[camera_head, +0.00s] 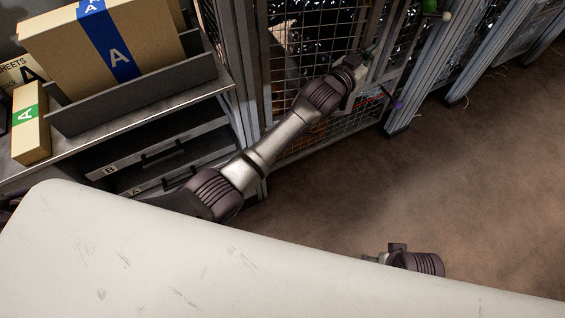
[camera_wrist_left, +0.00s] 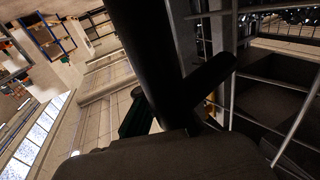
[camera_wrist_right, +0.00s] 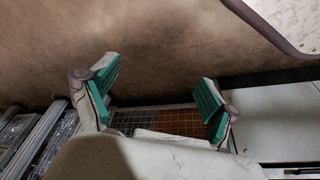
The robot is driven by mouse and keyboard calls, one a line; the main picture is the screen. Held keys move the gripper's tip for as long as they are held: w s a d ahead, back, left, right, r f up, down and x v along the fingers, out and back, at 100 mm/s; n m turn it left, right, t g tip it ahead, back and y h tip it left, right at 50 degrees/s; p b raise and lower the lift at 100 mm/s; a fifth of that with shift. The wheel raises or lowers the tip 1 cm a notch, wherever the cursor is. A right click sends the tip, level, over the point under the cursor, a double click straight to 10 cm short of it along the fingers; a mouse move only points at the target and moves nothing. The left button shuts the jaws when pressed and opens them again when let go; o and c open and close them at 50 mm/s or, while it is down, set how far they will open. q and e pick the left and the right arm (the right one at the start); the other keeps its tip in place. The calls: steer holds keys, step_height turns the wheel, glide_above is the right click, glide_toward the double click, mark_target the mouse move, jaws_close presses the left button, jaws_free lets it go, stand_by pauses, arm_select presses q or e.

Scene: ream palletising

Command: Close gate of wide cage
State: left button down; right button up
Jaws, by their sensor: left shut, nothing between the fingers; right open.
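The cage's wire-mesh panel (camera_head: 303,42) stands upright in a grey metal frame at the top centre of the head view. I cannot tell whether this panel is the gate. My left arm reaches across it, with the left gripper (camera_head: 368,53) shut and empty by the upright bars at the panel's right side. Contact with a bar cannot be made out. The left wrist view is mostly dark gripper parts, with metal bars (camera_wrist_left: 232,75) at right. My right gripper (camera_wrist_right: 158,92) is open and empty above the floor; mesh (camera_wrist_right: 165,122) shows beyond its teal-padded fingers.
A grey shelf unit (camera_head: 160,112) with drawers, holding a large carton (camera_head: 65,50) and a small box (camera_head: 31,122), stands left of the cage. Grey posts (camera_head: 420,80) stand at right. A purple knob (camera_head: 397,104) is near the bars. The brown floor (camera_head: 330,210) is clear.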

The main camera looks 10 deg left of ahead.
arm_select(q)
steer(key=w, duration=0.1)
steer(key=w+a+b, duration=0.1)
steer(key=w+a, duration=0.1)
steer(key=w, duration=0.1)
steer(key=shift+w+a, duration=0.1)
steer(key=shift+w, duration=0.05)
arm_select(e)
step_height(320, 180, up, 6)
steer(key=shift+s+d+r, duration=0.15)
steer(key=shift+s, duration=0.25)
